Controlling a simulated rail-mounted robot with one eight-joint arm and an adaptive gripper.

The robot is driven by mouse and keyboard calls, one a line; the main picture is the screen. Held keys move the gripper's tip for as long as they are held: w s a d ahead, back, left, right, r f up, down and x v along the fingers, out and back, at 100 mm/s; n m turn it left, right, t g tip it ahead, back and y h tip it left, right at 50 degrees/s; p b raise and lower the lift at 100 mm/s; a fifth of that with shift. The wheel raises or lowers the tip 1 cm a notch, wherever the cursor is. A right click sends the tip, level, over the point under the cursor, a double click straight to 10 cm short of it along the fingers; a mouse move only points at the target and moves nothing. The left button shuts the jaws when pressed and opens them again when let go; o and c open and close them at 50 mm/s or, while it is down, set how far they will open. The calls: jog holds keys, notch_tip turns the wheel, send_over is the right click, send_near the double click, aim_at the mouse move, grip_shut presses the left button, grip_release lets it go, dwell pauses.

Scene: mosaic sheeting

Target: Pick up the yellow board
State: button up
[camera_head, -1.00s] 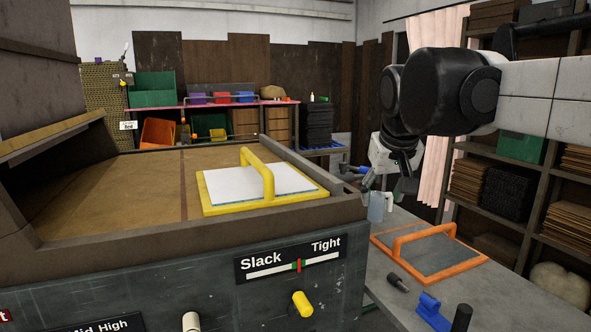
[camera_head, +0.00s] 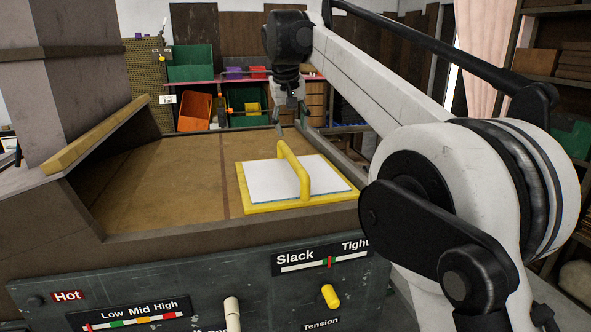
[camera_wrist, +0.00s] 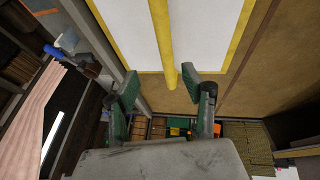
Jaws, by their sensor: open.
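The yellow board (camera_head: 262,206) has a yellow frame, a white and blue face and an arched yellow handle (camera_head: 295,168). It lies flat on the right part of the brown machine bed. My gripper (camera_head: 287,122) is above and behind the board's far edge, apart from it. In the wrist view, my gripper (camera_wrist: 165,92) is open and empty. The handle (camera_wrist: 163,45) runs down the picture, its lower end showing between the green fingertips. The yellow board's frame (camera_wrist: 232,45) also shows there. Whether the fingers are level with the handle I cannot tell.
The brown bed (camera_head: 160,190) is bare left of the board. Its raised rim runs around it. The machine front has a Slack/Tight scale (camera_head: 322,257) and a yellow knob (camera_head: 330,296). Green and orange bins (camera_head: 194,112) stand behind. My arm hides the right side.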

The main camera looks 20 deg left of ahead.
aim_at(291, 155)
jog(key=x, duration=0.5)
jog(key=a+p+x, duration=0.1)
jog(key=x, duration=0.2)
jog(key=shift+w+a+f, duration=0.1)
jog(key=shift+w+f, duration=0.05)
jog(key=shift+f, duration=0.15)
jog(key=shift+p+x, duration=0.85)
jog(key=shift+x, duration=1.8)
grip_shut()
jog(key=shift+r, duration=0.1)
